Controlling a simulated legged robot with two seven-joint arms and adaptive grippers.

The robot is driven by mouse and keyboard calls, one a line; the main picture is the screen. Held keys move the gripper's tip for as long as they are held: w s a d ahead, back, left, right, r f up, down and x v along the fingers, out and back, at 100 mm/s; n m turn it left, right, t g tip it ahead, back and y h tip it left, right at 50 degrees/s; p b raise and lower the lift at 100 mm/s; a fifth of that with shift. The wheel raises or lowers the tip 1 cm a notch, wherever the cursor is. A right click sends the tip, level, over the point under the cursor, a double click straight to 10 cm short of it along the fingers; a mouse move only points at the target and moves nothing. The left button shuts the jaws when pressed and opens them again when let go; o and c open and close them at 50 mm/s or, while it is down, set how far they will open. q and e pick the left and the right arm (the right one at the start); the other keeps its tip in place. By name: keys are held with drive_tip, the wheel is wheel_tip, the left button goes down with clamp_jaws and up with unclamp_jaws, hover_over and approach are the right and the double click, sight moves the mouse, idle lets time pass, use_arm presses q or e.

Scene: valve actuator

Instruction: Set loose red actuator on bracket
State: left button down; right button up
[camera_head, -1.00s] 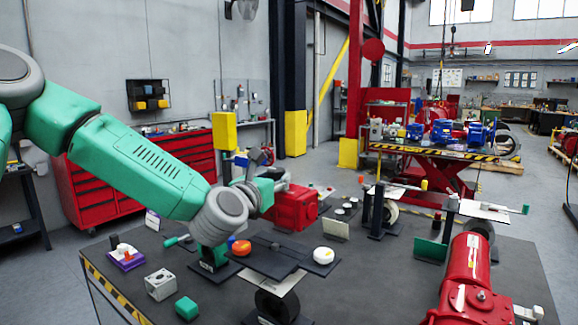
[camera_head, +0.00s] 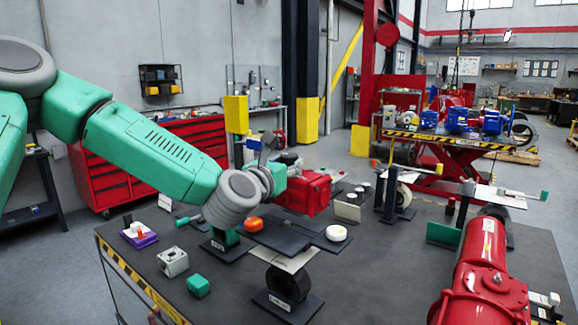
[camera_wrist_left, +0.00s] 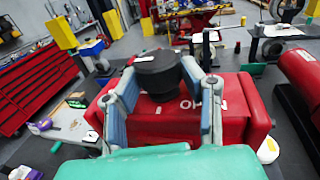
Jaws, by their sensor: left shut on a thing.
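The loose red actuator (camera_head: 304,192) is a boxy red body at the middle of the dark table in the head view. It fills the middle of the left wrist view (camera_wrist_left: 150,122), with a round black cap (camera_wrist_left: 158,72) on top. My left gripper (camera_head: 282,174) is shut on the actuator at this cap; its blue-grey fingers (camera_wrist_left: 160,82) stand on both sides of it. The arm partly hides the actuator's left end in the head view. Which stand is the bracket I cannot tell; a black stand (camera_head: 395,195) is right of the actuator. My right gripper is out of view.
A dark flat plate with an orange knob (camera_head: 253,224) and a white knob (camera_head: 336,233) is in front of the actuator. A black ring stand (camera_head: 288,290) is nearer. A large red actuator (camera_head: 482,270) lies at right. Small parts lie at left.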

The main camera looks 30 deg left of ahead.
use_arm(q)
drive_tip(key=shift+a+f+b, duration=0.3)
drive_tip(key=shift+f+b, duration=0.2)
drive_tip(key=shift+f, duration=0.05)
drive_tip(key=shift+a+f+b, duration=0.3)
drive_tip(key=shift+f+b, duration=0.2)
drive_tip(key=shift+f, duration=0.05)
drive_tip(key=shift+f+b, duration=0.45)
drive_tip(key=shift+f, duration=0.05)
drive_tip(key=shift+d+f, duration=0.1)
drive_tip(key=shift+d, duration=0.5)
drive_tip(key=shift+a, duration=0.1)
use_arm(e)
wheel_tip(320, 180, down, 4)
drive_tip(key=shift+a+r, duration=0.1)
use_arm(q)
drive_tip(key=shift+a, duration=0.1)
drive_tip(key=shift+a, duration=0.4)
drive_tip(key=shift+s+d+b, duration=0.1)
drive_tip(key=shift+d+b, duration=0.25)
drive_tip(key=shift+b, duration=0.15)
drive_tip(key=shift+d, duration=0.2)
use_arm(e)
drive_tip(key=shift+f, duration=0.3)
